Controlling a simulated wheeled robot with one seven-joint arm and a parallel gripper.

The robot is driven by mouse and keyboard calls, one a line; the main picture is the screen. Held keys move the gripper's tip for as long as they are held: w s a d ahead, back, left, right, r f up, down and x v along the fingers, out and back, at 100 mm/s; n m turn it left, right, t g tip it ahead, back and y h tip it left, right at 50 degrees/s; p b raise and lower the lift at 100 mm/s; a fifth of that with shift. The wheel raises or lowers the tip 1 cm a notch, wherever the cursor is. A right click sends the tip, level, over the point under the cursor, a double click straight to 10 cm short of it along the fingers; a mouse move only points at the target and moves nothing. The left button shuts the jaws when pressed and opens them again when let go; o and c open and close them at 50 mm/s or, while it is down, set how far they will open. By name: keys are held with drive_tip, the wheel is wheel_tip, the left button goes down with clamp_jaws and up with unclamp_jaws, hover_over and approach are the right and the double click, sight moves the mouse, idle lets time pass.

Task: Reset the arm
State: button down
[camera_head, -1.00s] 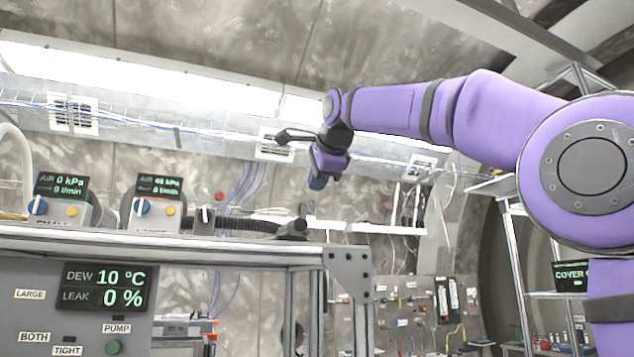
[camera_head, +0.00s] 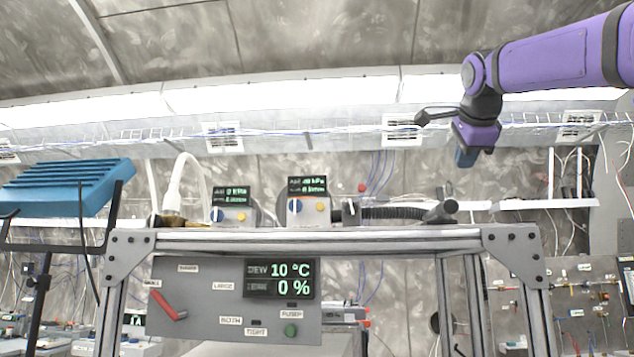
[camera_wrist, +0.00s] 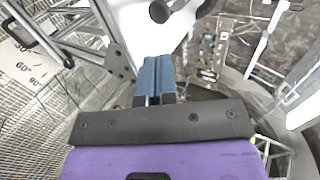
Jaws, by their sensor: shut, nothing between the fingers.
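My purple arm reaches in from the upper right in the head view. My gripper (camera_head: 467,157) hangs from its end, pointing down, with blue fingertips. It is above and behind the right end of the grey metal frame (camera_head: 330,238), apart from it in the picture. In the wrist view the two blue fingers of my gripper (camera_wrist: 156,72) lie side by side, shut, with nothing between them.
A control panel (camera_head: 170,280) with a red lever and a lit display hangs below the frame's top. Two small gauge units (camera_head: 306,208) and a black hose (camera_head: 395,212) sit on top. A blue slatted panel (camera_head: 70,187) stands at left. Open air surrounds my gripper.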

drive_tip(key=shift+f, duration=0.1)
idle(0.7)
drive_tip(key=s+d+f+n+g, duration=0.2)
drive_tip(key=s+f+n, duration=0.4)
drive_tip(key=s+f, duration=0.4)
drive_tip(key=s+d+f+n+g, duration=0.1)
drive_tip(key=s+f+n+g, duration=0.1)
drive_tip(key=s+f+n, duration=0.4)
drive_tip(key=s+d+f+n+g, duration=0.2)
drive_tip(key=s+f+n, duration=0.4)
drive_tip(key=s+f, duration=0.9)
wheel_tip(320, 180, down, 14)
drive_tip(key=shift+s+d, duration=0.3)
